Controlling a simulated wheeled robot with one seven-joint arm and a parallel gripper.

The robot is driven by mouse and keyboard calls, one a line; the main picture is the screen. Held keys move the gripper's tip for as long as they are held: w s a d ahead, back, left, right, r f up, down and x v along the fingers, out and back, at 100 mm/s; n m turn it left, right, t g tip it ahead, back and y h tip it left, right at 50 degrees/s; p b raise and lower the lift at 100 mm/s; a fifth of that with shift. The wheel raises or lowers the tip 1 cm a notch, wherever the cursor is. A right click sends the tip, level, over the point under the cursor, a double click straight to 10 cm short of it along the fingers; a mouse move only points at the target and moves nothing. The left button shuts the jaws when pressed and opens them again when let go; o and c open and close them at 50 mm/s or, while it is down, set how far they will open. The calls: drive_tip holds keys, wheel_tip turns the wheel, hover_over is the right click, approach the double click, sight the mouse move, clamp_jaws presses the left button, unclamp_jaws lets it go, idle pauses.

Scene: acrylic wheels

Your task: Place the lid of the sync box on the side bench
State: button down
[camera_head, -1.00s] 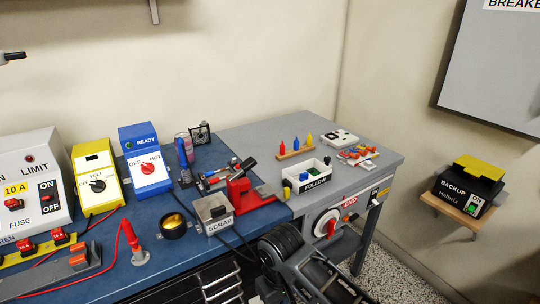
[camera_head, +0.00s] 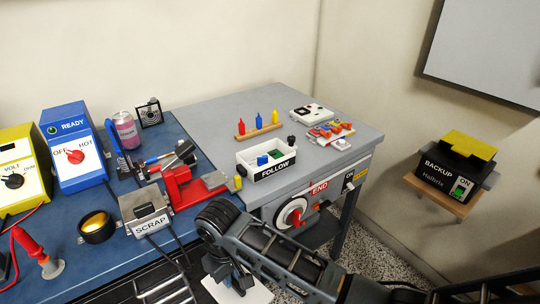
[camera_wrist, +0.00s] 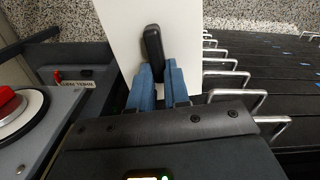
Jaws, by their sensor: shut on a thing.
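My gripper (camera_wrist: 160,85) has blue fingers shut on the black handle (camera_wrist: 153,48) of a flat white lid (camera_wrist: 125,22). In the head view the gripper (camera_head: 232,276) hangs low in front of the benches, and part of the white lid (camera_head: 246,291) shows at the bottom edge. An open white box marked FOLLOW (camera_head: 273,172), with blue and green pieces inside, stands on the grey side bench (camera_head: 215,110). I see no label reading sync.
A rack with red, blue and yellow pegs (camera_head: 258,129), a white device (camera_head: 313,115) and a tray of coloured parts (camera_head: 331,133) stand on the grey bench. Its back left is clear. The SCRAP box (camera_head: 148,212) is on the blue bench. Drawer handles (camera_wrist: 222,60) are close by.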

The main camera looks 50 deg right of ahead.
sight(234, 278)
drive_tip(key=f+b, duration=0.1)
drive_tip(key=f, duration=0.1)
drive_tip(key=d+f+b, duration=0.1)
drive_tip(key=f+b, duration=0.1)
drive_tip(key=shift+w+f, duration=0.1)
drive_tip(key=shift+f, duration=0.15)
drive_tip(key=shift+w+d+r, duration=0.1)
drive_tip(key=shift+w+r, duration=0.15)
drive_tip(key=shift+r, duration=0.05)
drive_tip(key=shift+w+a+r, duration=0.2)
drive_tip(key=shift+w+r, duration=0.1)
